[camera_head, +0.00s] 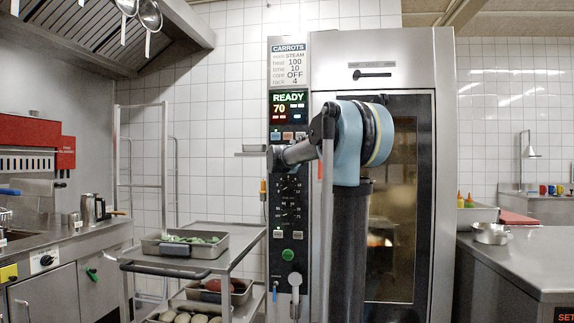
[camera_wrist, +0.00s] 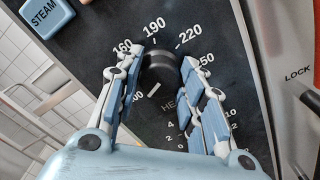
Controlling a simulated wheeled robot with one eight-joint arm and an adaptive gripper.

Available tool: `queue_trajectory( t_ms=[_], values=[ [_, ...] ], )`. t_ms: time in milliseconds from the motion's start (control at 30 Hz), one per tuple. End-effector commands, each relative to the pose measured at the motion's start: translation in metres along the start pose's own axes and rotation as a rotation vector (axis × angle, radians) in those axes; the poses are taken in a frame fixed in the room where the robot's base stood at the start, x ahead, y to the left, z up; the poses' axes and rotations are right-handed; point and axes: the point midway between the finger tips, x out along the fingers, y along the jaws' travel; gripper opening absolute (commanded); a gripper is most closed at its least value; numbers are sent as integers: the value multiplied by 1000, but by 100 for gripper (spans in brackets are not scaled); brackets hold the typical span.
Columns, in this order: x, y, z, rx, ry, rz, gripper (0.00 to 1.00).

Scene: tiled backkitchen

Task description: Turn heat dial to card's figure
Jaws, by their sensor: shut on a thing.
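The card (camera_head: 289,62) at the top of the oven's control panel is headed CARROTS and reads heat 100. The heat dial (camera_wrist: 160,68) is a dark round knob in the wrist view. Figures 160, 190, 220 and 250 ring it, and a partly covered figure ending in 00 is at its lower left. A white mark on the knob slants towards the lower left, near that figure. My gripper (camera_wrist: 162,88) is shut on the knob, one finger on each side. In the head view my arm hides the dial.
The lit display (camera_head: 289,104) reads READY and 70. A blue STEAM button (camera_wrist: 45,14) is beside the dial. A steel trolley (camera_head: 240,228) with food trays stands left of the oven. A steel counter (camera_head: 530,262) is at right.

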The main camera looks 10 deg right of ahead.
Motion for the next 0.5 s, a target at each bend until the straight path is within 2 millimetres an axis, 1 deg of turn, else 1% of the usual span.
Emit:
queue_trajectory(
  t_ms=[467,500],
  values=[
    [0,0,-2,-12,2,1,12],
    [0,0,-2,-11,2,1,43]
  ],
)
